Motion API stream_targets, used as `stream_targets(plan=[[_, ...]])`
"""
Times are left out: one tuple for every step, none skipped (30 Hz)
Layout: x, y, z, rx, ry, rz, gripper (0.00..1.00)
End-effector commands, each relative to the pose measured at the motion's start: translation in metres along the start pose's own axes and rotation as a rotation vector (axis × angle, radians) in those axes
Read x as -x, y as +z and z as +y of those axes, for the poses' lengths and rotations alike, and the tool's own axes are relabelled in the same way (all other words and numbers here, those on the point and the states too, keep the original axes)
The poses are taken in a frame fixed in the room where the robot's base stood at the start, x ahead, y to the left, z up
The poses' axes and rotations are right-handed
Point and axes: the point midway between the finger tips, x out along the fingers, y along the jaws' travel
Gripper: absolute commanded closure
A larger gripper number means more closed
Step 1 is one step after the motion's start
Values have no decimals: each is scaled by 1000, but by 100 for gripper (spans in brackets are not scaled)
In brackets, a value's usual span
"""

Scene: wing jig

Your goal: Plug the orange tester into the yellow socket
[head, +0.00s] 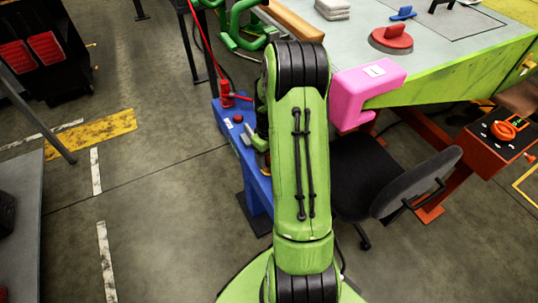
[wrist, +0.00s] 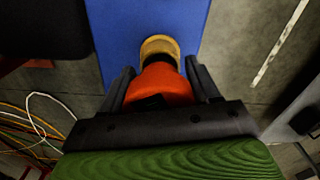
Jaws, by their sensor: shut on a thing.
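In the wrist view my gripper (wrist: 160,74) is shut on the orange tester (wrist: 162,88), with a dark finger on each side. The yellow socket (wrist: 158,46) is straight beyond the tester, on a blue surface (wrist: 118,28). The tester's far end overlaps the near edge of the socket; I cannot tell whether it is inside it or just above it. In the head view my green arm hides the tester and most of my gripper. A bit of the yellow socket (head: 266,161) shows at the arm's left edge, by the blue stand (head: 245,170).
A red device (head: 226,98) stands on the blue stand's far end. A green workbench (head: 440,95) with a pink clamp-shaped block (head: 362,92) is to the right, and a black chair (head: 385,185) is near my arm. Cables (wrist: 32,125) lie at lower left in the wrist view.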

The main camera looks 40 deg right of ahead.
Motion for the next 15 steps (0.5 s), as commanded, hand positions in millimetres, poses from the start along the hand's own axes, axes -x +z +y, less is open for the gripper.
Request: stream_targets(plan=[[-2, 0, 0, 0, 0, 0, 68], [-2, 0, 0, 0, 0, 0, 68], [-3, 0, 0, 0, 0, 0, 68], [-4, 0, 0, 0, 0, 0, 68], [-4, 0, 0, 0, 0, 0, 68], [-5, 0, 0, 0, 0, 0, 68], [-6, 0, 0, 0, 0, 0, 68], [-6, 0, 0, 0, 0, 0, 68], [-7, 0, 0, 0, 0, 0, 68], [-8, 0, 0, 0, 0, 0, 68], [-8, 0, 0, 0, 0, 0, 68], [-9, 0, 0, 0, 0, 0, 68], [-10, 0, 0, 0, 0, 0, 68], [-10, 0, 0, 0, 0, 0, 68], [-11, 0, 0, 0, 0, 0, 68]])
